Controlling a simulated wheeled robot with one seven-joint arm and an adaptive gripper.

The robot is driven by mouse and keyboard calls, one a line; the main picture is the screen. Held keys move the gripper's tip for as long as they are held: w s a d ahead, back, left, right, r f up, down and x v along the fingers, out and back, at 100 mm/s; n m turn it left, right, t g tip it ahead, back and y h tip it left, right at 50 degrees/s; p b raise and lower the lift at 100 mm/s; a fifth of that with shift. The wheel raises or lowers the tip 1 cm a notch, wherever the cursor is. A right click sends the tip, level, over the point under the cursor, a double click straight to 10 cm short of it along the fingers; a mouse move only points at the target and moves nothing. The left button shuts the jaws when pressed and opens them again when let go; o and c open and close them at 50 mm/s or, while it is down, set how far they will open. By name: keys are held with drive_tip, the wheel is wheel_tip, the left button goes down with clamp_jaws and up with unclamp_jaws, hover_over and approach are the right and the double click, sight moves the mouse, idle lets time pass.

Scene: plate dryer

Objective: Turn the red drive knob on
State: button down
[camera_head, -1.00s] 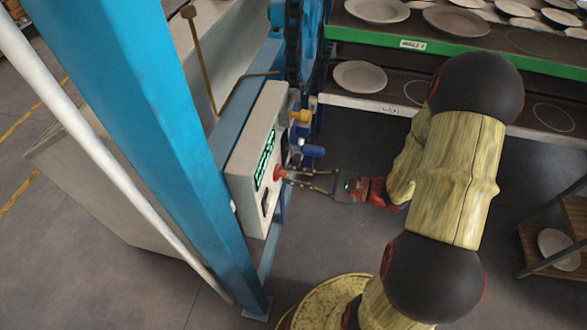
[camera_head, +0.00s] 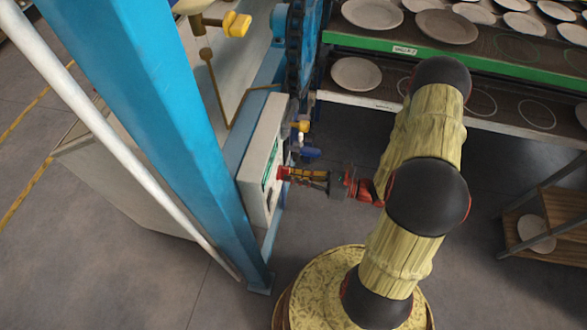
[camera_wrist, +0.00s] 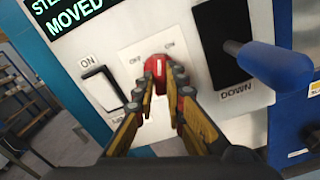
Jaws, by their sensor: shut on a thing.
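The red drive knob (camera_wrist: 157,68) is on the front of the pale control box (camera_head: 258,150), on a white plate with small labels that look like OFF at left and ON at right. My gripper (camera_wrist: 160,84) is shut on the knob, one finger on each side, and the fingers hide its lower part. A pale mark shows on the knob's face, pointing roughly up. In the head view my gripper (camera_head: 287,174) reaches the box from the right, and the knob is mostly hidden there.
A white rocker switch (camera_wrist: 103,88) is left of the knob. A black slot with a blue-handled lever (camera_wrist: 275,65) is at right. A lit display (camera_wrist: 70,14) is above. A blue post (camera_head: 150,120) stands left of the box. Racks with plates (camera_head: 450,25) are behind.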

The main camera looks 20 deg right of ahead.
drive_tip(key=m+p, duration=0.3)
drive_tip(key=m, duration=0.1)
drive_tip(key=shift+m+p, duration=0.3)
drive_tip(key=shift+p, duration=0.1)
idle(0.4)
drive_tip(key=c, duration=1.8)
unclamp_jaws()
drive_tip(key=shift+c, duration=0.2)
drive_tip(key=shift+s, duration=0.1)
drive_tip(key=v, duration=1.2)
